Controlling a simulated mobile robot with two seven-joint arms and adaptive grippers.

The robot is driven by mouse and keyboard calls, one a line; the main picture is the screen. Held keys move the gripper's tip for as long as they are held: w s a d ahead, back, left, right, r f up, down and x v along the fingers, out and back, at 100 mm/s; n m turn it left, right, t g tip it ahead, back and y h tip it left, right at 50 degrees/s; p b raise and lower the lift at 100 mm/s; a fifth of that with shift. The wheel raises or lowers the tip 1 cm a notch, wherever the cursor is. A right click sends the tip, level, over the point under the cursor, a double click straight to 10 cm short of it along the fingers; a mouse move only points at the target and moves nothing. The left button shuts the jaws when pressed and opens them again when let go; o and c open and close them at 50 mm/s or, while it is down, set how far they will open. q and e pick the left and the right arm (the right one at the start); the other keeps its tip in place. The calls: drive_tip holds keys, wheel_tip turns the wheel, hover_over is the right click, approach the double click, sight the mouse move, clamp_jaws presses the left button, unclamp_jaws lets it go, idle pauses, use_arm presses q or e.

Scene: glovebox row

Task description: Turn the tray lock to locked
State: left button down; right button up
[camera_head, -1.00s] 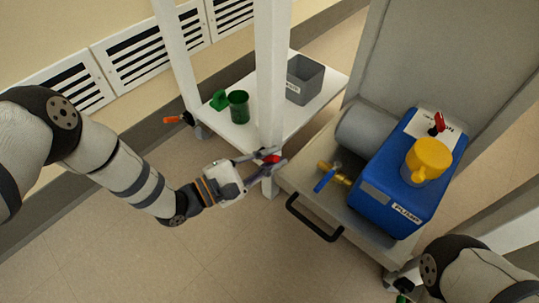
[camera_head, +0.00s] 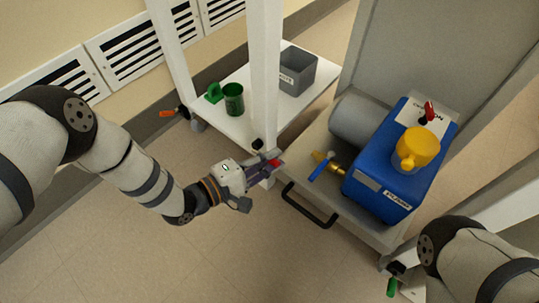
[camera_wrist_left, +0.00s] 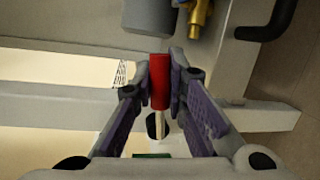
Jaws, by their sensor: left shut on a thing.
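The tray lock's red lever (camera_head: 274,162) is at the front left corner of the cart, by the white post. My left gripper (camera_head: 268,164) is shut on it. In the left wrist view the red lever (camera_wrist_left: 159,82) stands lengthwise between the two fingertips (camera_wrist_left: 160,70), with a pale shaft and a dark round part behind it. The lock's base and any position marks are largely hidden by my fingers. My right gripper is out of view; only part of my right arm shows at the lower right.
The cart tray (camera_head: 345,222) has a black handle (camera_head: 308,207) and carries a blue pump (camera_head: 400,165) with a blue-levered brass valve (camera_head: 322,168). A white shelf (camera_head: 262,125) behind the post holds a grey bin (camera_head: 298,76) and a green cup (camera_head: 233,100). Floor at front is clear.

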use_arm(q)
drive_tip(key=shift+a+f, duration=0.1)
idle(0.4)
drive_tip(key=c, duration=1.9)
unclamp_jaws()
